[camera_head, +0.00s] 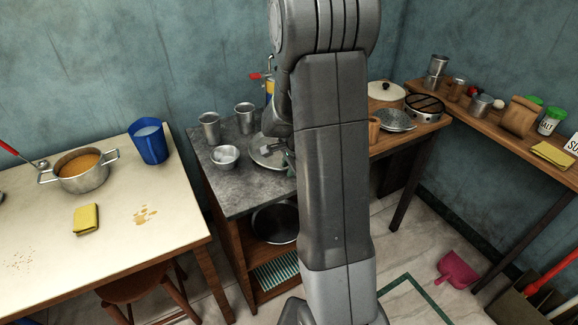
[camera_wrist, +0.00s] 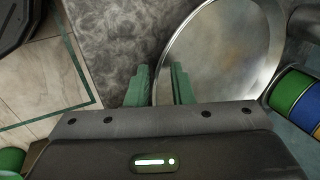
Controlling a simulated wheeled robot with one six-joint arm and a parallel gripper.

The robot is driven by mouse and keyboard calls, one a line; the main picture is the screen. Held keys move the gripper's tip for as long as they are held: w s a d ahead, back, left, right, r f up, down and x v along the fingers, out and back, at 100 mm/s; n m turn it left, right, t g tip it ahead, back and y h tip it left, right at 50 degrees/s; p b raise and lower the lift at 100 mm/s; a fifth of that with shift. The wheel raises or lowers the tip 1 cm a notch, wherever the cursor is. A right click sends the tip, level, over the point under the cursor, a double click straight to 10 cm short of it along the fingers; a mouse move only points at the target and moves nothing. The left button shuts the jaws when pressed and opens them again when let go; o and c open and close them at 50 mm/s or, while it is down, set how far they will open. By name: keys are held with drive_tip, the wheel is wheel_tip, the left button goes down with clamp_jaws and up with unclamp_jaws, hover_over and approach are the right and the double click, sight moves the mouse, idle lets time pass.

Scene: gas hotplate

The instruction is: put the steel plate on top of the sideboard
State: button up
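The steel plate (camera_head: 262,157) is a round, shiny disc over the grey stone top of the sideboard (camera_head: 232,194), partly hidden by my arm in the head view. In the wrist view the plate (camera_wrist: 232,45) fills the upper middle. My gripper (camera_wrist: 162,80) has green fingers with a visible gap between them. The plate's left rim runs through that gap, with one finger over the plate and the other outside it. I cannot tell whether either finger touches the rim. The plate looks flat, and its contact with the stone top is not clearly visible.
Two metal cups (camera_head: 209,127) (camera_head: 244,118) and small bowls (camera_head: 225,157) stand on the sideboard's left. A dark pan (camera_head: 275,224) is on the shelf below. A striped can (camera_wrist: 295,97) is close to the plate's right. A cream table with a pot (camera_head: 82,171) stands left.

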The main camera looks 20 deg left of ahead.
drive_tip(key=p+v, duration=0.1)
drive_tip(key=v, duration=1.1)
drive_tip(key=shift+r, duration=0.15)
idle(1.5)
